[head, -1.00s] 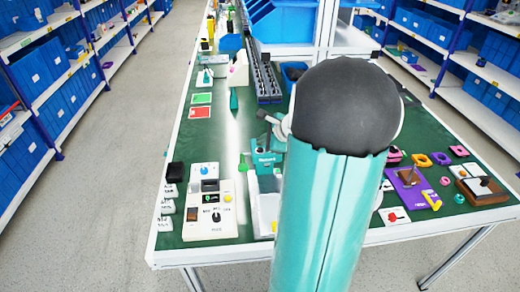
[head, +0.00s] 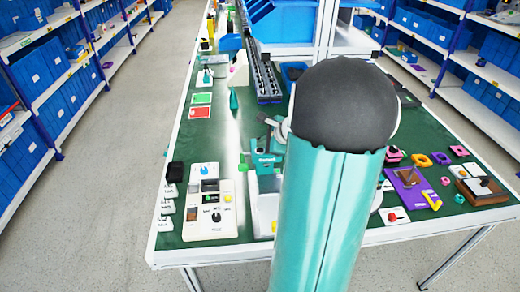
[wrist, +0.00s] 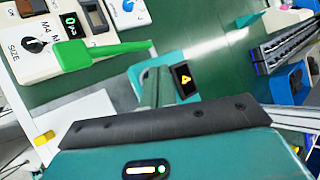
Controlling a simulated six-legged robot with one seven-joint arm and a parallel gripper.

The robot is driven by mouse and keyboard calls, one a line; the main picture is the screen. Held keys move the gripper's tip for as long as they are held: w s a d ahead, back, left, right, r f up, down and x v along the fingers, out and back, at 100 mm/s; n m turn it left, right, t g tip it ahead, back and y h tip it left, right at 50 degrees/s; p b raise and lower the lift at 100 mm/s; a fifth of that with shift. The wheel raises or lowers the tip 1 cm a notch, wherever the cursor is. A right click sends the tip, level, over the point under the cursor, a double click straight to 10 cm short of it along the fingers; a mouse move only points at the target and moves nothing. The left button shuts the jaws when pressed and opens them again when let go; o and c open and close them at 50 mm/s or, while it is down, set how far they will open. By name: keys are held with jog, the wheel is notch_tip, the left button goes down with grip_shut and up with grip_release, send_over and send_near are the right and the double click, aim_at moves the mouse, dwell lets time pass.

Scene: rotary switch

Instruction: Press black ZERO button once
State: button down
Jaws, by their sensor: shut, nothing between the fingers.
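A white control panel (head: 229,226) stands at the table's near left; its edge also shows in the wrist view (wrist: 66,66). I cannot make out the word ZERO or tell which part is the black button. My gripper (wrist: 68,57) has a teal body and slim green fingers, shut and empty. In the wrist view the fingers cover part of the panel's edge.
A black block (head: 174,172) and small white lettered blocks (head: 168,191) stand left of the panel. A white board (wrist: 90,118) with a yellow piece (wrist: 44,137) lies right of it. Purple and pink fixtures (head: 408,183) are at the right. My arm hides the table's middle.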

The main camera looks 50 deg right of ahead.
jog(key=shift+f, duration=0.45)
dwell(0.7)
jog(key=shift+r, duration=0.9)
notch_tip(320, 180, up, 5)
dwell(0.6)
dwell(0.8)
